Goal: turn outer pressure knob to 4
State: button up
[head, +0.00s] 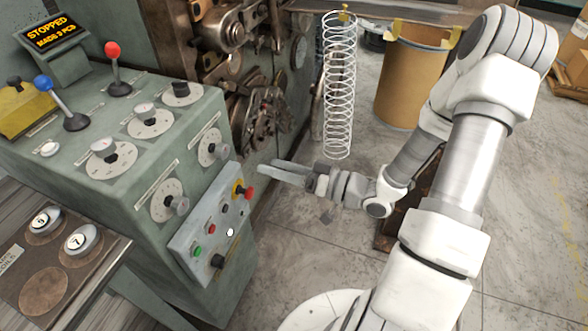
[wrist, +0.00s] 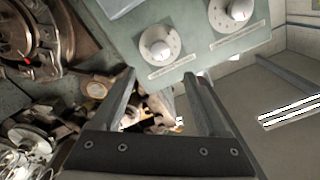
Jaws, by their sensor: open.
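A green control console carries several dial knobs with pale round scales. Two are on its side face: a nearer side knob (head: 178,205) and a farther side knob (head: 216,150). Three more sit on top: a near one (head: 108,154), a middle one (head: 148,112) and a far one (head: 181,89). The labels are too small to read, so I cannot tell which is the outer pressure knob. My gripper (head: 269,173) is open and empty, right of the console and apart from it. In the wrist view, two dials (wrist: 160,48) (wrist: 238,10) show beyond my open fingers (wrist: 161,78).
A button box (head: 212,222) with a red stop button juts from the console front. Blue (head: 42,83) and red (head: 112,50) levers stand on top. A wire spring (head: 339,90) hangs behind my gripper. Coiler machinery (head: 262,115) lies beyond. A screen (head: 52,33) reads STOPPED.

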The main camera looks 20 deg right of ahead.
jog(key=shift+v, duration=2.15)
